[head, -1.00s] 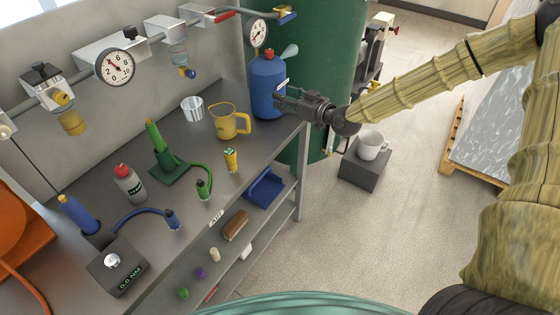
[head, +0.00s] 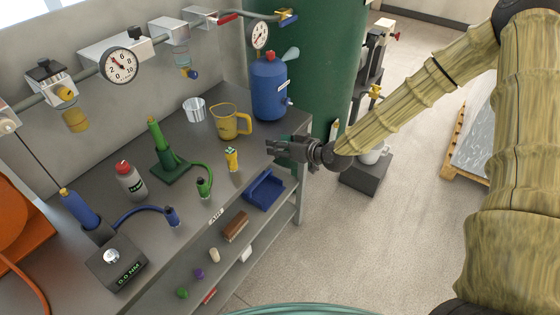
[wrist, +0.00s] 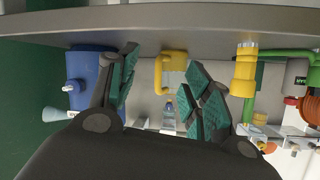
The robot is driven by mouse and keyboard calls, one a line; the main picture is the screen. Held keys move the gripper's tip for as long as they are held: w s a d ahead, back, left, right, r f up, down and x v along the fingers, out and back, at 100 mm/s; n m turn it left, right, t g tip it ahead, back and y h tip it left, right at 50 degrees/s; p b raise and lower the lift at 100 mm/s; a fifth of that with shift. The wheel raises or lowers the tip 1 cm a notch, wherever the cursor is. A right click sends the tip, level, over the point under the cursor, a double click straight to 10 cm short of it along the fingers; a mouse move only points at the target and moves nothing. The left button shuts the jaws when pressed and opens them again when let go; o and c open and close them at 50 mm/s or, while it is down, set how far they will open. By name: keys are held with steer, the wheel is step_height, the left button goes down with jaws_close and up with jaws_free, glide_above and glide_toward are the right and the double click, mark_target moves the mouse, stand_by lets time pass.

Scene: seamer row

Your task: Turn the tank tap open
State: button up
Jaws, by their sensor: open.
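The large green tank (head: 318,75) stands behind the far end of the bench. A small pale upright piece with a yellow tip (head: 335,129) shows against the tank's lower right, just behind my wrist; I cannot tell whether it is the tap's handle. A brass-yellow fitting (head: 376,91) shows on the equipment right of the tank. My gripper (head: 270,149) is open and empty, in front of the tank near the bench's front edge, pointing left. In the wrist view its dark green-padded fingers (wrist: 160,88) are spread, with nothing between the pads. No tap shows clearly in the wrist view.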

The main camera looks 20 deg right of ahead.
steer(key=shift+g, duration=0.4)
steer(key=shift+s+a+f, duration=0.3)
steer(key=shift+s+f, duration=0.45)
steer(key=shift+f, duration=0.05)
steer(key=shift+s+a+f, duration=0.3)
steer(key=shift+s+f, duration=0.4)
steer(key=shift+f, duration=0.1)
